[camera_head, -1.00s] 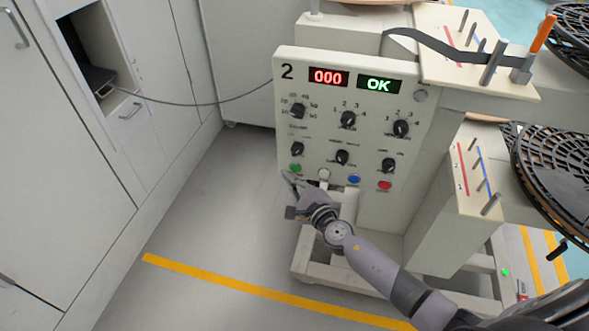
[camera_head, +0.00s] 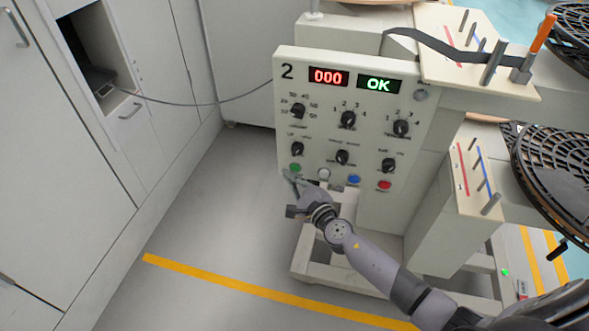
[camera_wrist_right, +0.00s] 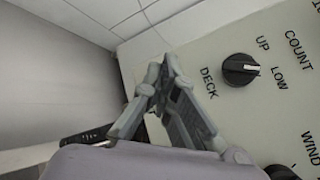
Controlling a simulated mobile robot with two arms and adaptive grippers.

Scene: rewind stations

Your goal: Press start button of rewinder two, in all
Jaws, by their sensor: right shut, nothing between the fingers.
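The rewinder two control panel (camera_head: 330,125) is a pale upright face marked "2", with a red display (camera_head: 328,77) reading 000 and a green display (camera_head: 379,84) reading OK. A green button (camera_head: 295,167) sits at its lower left, beside a white button (camera_head: 324,174), a blue button (camera_head: 354,180) and a red button (camera_head: 384,185). My right gripper (camera_head: 287,175) is shut and empty, its tips just below the green button; I cannot tell whether they touch it. The right wrist view shows the closed fingers (camera_wrist_right: 165,75) near the DECK knob (camera_wrist_right: 240,69); the green button is hidden there. My left gripper is out of view.
Several black knobs (camera_head: 348,119) stick out above the buttons. A cable (camera_head: 215,103) runs from the left cabinet (camera_head: 60,180) to the panel. Black reels (camera_head: 555,165) stand at the right. The floor left of the panel is clear, with a yellow line (camera_head: 250,288).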

